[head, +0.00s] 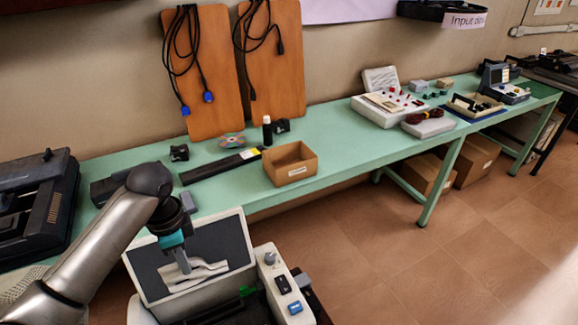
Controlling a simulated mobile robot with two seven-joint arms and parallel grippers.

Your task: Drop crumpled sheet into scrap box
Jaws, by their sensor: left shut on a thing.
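My left gripper (183,264) is at the lower left, pointing down, in front of a dark panel in a light frame. It is shut on a pale grey crumpled sheet (206,270), whose folds show on both sides of the fingers. An open brown cardboard box (290,172) with a small white label stands on the green table (345,148), right of and beyond my left gripper. The part of its inside that shows looks empty. The gripper is apart from the box. My right gripper is not in view.
A long black bar (221,166), a disc (232,140) and a dark bottle (267,131) stand near the box. A white control unit (282,284) is at the bottom. White instruments (388,106) stand farther right. The table right of the box is clear.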

